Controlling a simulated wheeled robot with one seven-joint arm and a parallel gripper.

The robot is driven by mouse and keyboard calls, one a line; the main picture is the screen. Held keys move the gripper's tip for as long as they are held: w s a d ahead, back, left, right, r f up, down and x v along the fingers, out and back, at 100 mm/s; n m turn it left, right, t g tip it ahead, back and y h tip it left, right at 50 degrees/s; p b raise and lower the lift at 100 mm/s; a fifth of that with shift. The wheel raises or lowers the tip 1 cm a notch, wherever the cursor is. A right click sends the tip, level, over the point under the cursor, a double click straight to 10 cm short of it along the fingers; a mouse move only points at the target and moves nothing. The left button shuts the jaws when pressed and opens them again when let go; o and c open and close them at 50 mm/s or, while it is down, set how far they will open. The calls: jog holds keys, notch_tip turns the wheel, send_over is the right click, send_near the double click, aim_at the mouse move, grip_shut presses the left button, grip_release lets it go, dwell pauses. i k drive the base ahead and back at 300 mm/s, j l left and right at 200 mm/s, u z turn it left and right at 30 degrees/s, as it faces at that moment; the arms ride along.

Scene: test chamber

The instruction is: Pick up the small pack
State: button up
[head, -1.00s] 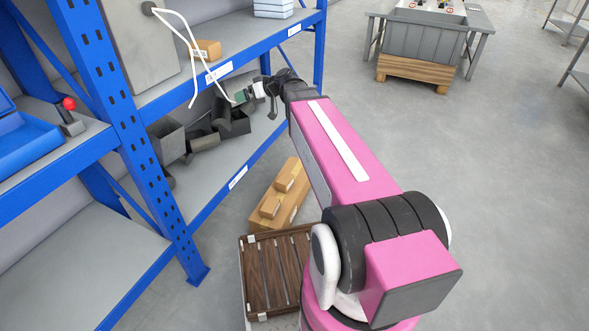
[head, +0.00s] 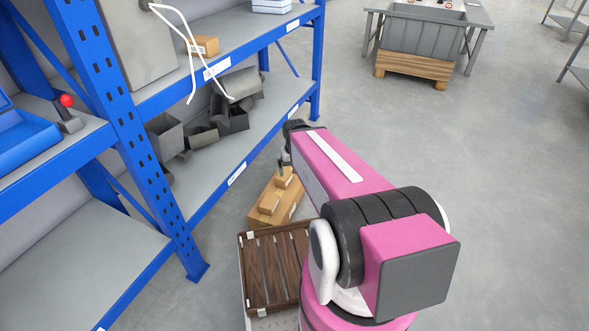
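Two small brown packs lie on top of a larger cardboard box (head: 258,218) on the floor beside the shelf: a front pack (head: 269,204) and a rear pack (head: 282,182). Another small brown pack (head: 205,46) sits on the upper shelf. I cannot tell which one the task means. My gripper (head: 284,169) points down at the rear pack, very close to its top; whether it touches is too small to tell. My own arm hides part of the gripper, and its fingers are too small to show if they are open or shut.
A dark slatted wooden crate (head: 242,262) stands in front of the cardboard box. The blue-framed shelf (head: 217,157) with grey bins (head: 165,138) is close on the left. A hanging white cable (head: 190,60) loops before it. The floor to the right is open.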

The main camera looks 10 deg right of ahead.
aim_at(282, 183)
jog(key=u, duration=0.3)
jog(key=i+l+u, duration=0.15)
jog(key=l+u, duration=0.2)
jog(key=l, duration=0.2)
jog(key=l+u, duration=0.35)
jog(key=l, duration=0.25)
jog(key=l+u, duration=0.2)
jog(key=l, duration=2.2)
jog(key=i, duration=0.05)
